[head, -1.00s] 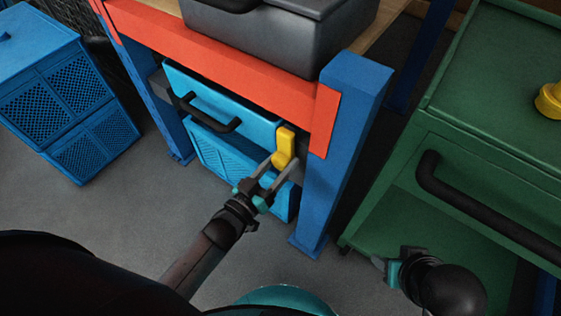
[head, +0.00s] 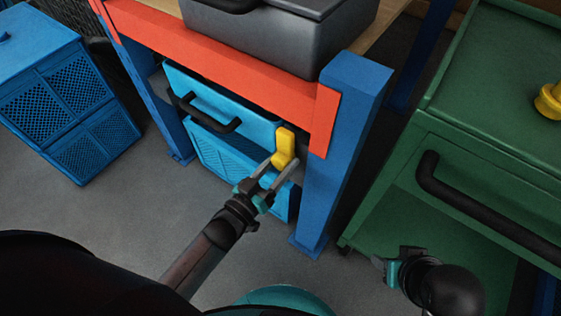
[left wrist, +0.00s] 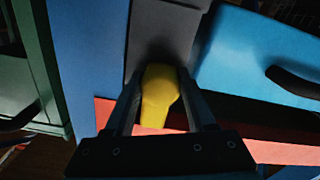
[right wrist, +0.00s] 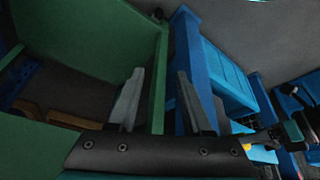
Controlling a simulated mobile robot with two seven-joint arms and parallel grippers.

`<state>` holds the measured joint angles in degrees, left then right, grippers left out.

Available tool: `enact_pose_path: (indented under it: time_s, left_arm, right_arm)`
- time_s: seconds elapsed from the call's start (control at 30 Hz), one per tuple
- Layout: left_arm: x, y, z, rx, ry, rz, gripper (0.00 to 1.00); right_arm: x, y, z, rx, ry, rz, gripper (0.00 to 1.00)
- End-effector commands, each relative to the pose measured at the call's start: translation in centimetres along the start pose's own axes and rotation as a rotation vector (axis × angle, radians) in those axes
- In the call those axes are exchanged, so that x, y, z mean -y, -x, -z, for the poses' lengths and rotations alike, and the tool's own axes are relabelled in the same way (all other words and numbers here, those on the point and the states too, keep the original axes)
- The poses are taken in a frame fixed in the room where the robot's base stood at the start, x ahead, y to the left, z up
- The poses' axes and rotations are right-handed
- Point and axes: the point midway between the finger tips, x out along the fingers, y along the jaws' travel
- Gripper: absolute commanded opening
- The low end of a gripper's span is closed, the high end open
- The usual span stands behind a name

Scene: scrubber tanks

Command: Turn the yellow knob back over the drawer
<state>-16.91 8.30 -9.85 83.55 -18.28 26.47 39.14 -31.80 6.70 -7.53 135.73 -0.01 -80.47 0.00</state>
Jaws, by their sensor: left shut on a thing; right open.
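The yellow knob (head: 284,147) is at the right end of the blue drawer (head: 225,108), under the orange beam. It is long and stands roughly upright in the head view, overlapping the drawer front's right edge. My left gripper (head: 279,168) is shut on the knob's lower part. In the left wrist view the knob (left wrist: 158,96) sits between the two fingers (left wrist: 158,108), against a dark grey plate. The drawer has a black handle (head: 208,114) and looks shut. My right gripper (head: 382,266) is off to the right, beside the green cart; in the right wrist view its fingers (right wrist: 165,100) are apart and empty.
A blue table leg (head: 340,150) stands just right of the knob. The green cart (head: 475,150) with a black handle (head: 480,210) is at the right. A blue crate (head: 65,95) stands at the left. A grey case (head: 280,35) lies on the bench. The floor in front is clear.

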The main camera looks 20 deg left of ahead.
Motion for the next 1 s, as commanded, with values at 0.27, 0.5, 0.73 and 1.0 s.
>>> enact_pose_path:
  time_s: [0.27, 0.5, 0.73, 1.0]
  left_arm:
    - [-0.1, 0.0, 0.1, 0.002, 0.114, -0.001, 0.0]
    - [-0.2, 0.0, 0.2, 0.002, 0.315, 0.0, 0.0]
    - [-0.2, 0.0, 0.2, 0.003, 0.534, 0.0, 0.0]
    - [-0.3, 0.0, 0.2, 0.002, 0.791, 0.0, 0.0]
  right_arm:
    - [0.2, -1.8, -0.8, 0.033, 0.002, 0.004, 0.5]
    - [0.2, -4.1, -2.1, 0.071, 0.003, 0.006, 0.5]
    - [0.3, -5.8, -3.4, 0.099, 0.004, 0.007, 0.5]
    - [0.3, -6.9, -4.3, 0.118, 0.005, 0.007, 0.5]
